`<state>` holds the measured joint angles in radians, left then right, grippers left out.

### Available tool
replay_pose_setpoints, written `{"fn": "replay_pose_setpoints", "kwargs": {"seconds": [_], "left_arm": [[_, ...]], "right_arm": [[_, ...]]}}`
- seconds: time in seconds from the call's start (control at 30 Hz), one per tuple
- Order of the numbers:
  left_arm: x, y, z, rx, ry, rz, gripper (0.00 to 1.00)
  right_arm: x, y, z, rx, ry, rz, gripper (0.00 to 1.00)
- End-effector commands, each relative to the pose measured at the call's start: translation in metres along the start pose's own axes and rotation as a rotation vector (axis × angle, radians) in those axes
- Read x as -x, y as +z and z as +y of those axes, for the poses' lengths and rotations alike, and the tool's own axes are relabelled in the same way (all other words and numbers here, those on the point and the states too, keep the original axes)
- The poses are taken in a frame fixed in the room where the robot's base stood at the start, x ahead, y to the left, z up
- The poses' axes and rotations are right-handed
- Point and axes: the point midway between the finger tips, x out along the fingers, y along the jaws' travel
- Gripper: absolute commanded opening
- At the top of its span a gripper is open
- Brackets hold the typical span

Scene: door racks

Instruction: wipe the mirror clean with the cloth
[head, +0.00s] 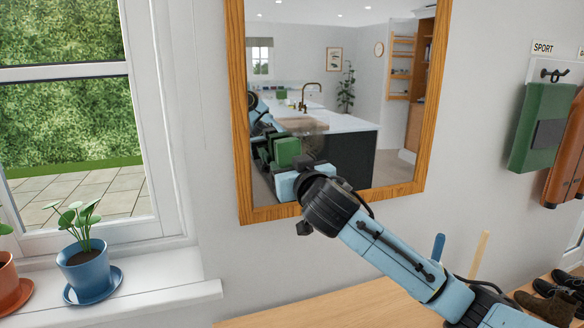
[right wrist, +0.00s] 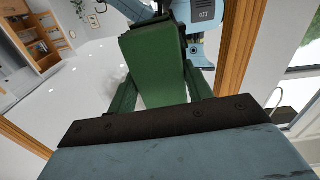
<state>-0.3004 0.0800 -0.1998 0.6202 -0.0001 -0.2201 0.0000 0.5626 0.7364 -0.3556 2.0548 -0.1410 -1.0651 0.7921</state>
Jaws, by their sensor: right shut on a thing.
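The mirror (head: 350,172) hangs on the wall in a wooden frame (head: 237,110). My right gripper (head: 284,168) is at the lower left of the glass, shut on the green cloth (head: 287,150). In the right wrist view the cloth (right wrist: 152,55) shows ahead of the gripper's palm, facing the mirror. I cannot tell whether it touches the glass. A brownish smudge (head: 304,125) shows above and right of the cloth. A hazy grey smudge (right wrist: 118,80) lies left of the cloth in the right wrist view. My left gripper is not in view, apart from possible blue reflections.
A window sill (head: 160,301) at left holds a blue potted plant (head: 85,270) and an orange pot (head: 10,285). A wooden surface (head: 330,308) lies below the mirror. Green and brown bags (head: 540,128) hang at right, with shoes (head: 550,300) below. The wall around the frame is clear.

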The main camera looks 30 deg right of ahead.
Motion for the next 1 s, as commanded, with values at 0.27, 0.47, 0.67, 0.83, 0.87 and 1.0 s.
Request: {"fn": "replay_pose_setpoints", "kwargs": {"seconds": [0.27, 0.47, 0.67, 0.83, 0.87, 1.0], "left_arm": [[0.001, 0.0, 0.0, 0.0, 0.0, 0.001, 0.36], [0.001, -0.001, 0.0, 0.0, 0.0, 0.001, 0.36], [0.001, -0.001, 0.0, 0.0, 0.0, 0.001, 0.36], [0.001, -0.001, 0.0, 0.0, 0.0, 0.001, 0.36], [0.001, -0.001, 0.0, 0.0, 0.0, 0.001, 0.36], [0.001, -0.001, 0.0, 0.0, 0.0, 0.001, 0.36]], "right_arm": [[-0.006, -0.001, 0.0, 0.0, 0.0, 0.001, 0.32], [-0.01, 0.0, 0.0, 0.001, 0.001, 0.0, 0.32], [-0.009, 0.001, 0.008, 0.002, 0.001, 0.0, 0.32], [-0.008, 0.003, 0.024, 0.002, 0.002, -0.001, 0.32], [-0.008, 0.003, 0.026, 0.002, 0.002, 0.0, 0.32], [-0.008, 0.003, 0.034, 0.001, 0.001, 0.0, 0.32]]}}
